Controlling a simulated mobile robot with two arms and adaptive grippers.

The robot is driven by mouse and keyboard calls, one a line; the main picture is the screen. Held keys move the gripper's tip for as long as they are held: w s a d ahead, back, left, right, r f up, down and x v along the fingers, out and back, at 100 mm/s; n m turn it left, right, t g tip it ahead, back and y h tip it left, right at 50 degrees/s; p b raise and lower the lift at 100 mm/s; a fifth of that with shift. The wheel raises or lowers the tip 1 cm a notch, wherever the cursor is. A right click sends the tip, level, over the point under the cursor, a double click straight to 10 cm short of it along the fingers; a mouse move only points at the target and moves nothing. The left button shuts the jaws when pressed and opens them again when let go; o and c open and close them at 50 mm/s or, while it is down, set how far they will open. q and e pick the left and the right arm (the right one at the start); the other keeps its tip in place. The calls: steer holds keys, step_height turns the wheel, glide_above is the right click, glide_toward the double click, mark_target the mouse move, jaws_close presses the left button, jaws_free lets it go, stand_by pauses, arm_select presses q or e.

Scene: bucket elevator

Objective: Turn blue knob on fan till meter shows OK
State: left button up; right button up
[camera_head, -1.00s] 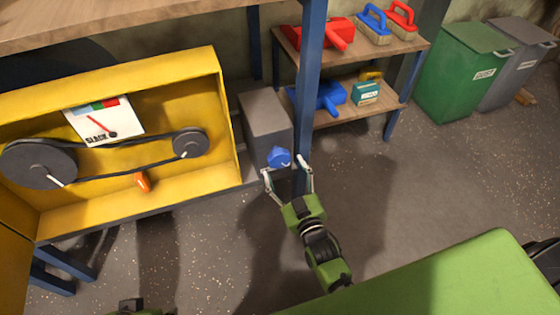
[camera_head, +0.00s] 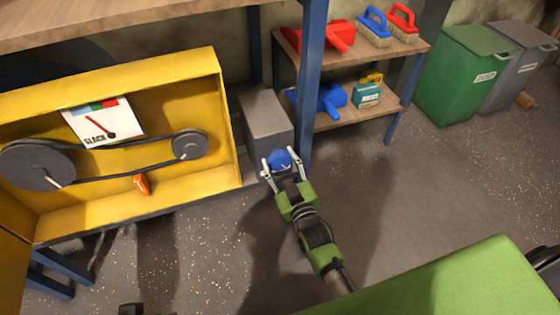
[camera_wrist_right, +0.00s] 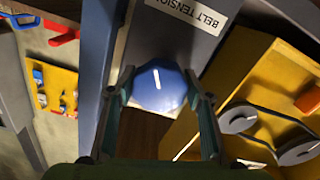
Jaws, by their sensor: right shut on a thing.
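The blue knob (camera_head: 279,160) sits on the front of a grey box (camera_head: 265,118). My right gripper (camera_head: 282,167) has a finger on each side of the knob and is shut on it. In the right wrist view the knob (camera_wrist_right: 160,88) has a white mark tilted slightly from upright, between the two fingers (camera_wrist_right: 160,98). The white meter (camera_head: 88,128) in the yellow housing has a coloured band and the word SLACK. Its red-tipped needle slants up and left. My left gripper's fingers do not show.
The yellow housing (camera_head: 218,112) holds a black belt on two pulleys and an orange piece (camera_head: 141,184). Shelves (camera_head: 370,112) with tools and bins (camera_head: 462,85) stand at right.

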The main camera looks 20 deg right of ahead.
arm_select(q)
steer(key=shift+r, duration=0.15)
arm_select(e)
steer(key=m+p, duration=0.1)
steer(key=m, duration=0.1)
steer(key=shift+r+m+p, duration=0.15)
steer(key=shift+m+p, duration=0.15)
steer(key=shift+m, duration=0.4)
steer(key=m+p, duration=0.1)
steer(key=m, duration=0.1)
steer(key=shift+a+m, duration=0.15)
steer(key=shift+m, duration=0.15)
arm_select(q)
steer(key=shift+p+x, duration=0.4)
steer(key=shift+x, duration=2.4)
arm_select(e)
steer(key=shift+m, duration=1.7)
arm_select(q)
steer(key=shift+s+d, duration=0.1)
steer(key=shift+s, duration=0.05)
arm_select(e)
steer(key=o, duration=1.1)
